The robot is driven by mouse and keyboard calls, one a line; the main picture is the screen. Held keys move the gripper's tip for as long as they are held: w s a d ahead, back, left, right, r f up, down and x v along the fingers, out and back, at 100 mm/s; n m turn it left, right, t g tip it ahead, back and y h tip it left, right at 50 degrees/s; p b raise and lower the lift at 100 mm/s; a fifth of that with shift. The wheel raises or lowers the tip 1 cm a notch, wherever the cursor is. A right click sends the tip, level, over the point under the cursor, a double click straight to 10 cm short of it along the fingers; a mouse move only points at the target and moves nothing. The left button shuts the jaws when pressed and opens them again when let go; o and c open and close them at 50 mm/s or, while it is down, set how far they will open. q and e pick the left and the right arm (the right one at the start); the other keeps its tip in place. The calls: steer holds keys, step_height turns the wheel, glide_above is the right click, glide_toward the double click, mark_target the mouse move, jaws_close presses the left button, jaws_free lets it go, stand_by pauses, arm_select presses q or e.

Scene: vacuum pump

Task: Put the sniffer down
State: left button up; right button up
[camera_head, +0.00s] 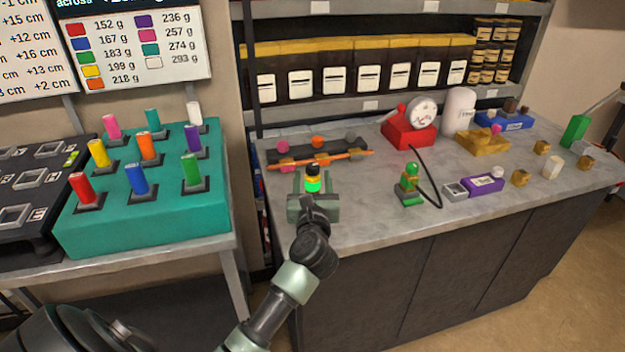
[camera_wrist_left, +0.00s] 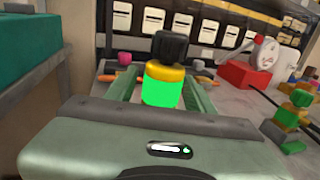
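A bright green cylinder with a yellow band and a black cap (camera_head: 313,184), which looks like the sniffer, is upright near the left end of the grey bench. My left gripper (camera_head: 313,188) has its fingers on either side of it, with visible gaps in the head view. In the left wrist view the cylinder (camera_wrist_left: 162,86) is between the spread fingers (camera_wrist_left: 160,88). The gripper body hides its base in the head view, so its contact with the bench is unclear. My right gripper is not in view.
An orange rod (camera_head: 345,155) lies just behind the gripper, by a dark rack (camera_head: 340,146). To the right are a green and yellow fitting (camera_head: 409,186) with a black hose and a purple box (camera_head: 484,185). The bench front (camera_head: 365,232) is clear.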

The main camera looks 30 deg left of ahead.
arm_select(q)
steer(key=shift+r, duration=0.15)
steer(key=shift+s+d, duration=0.1)
steer(key=shift+s, duration=0.05)
steer(key=b+v, duration=0.1)
steer(key=v, duration=0.9)
steer(key=shift+s+d, duration=0.55)
steer(key=shift+s, duration=0.15)
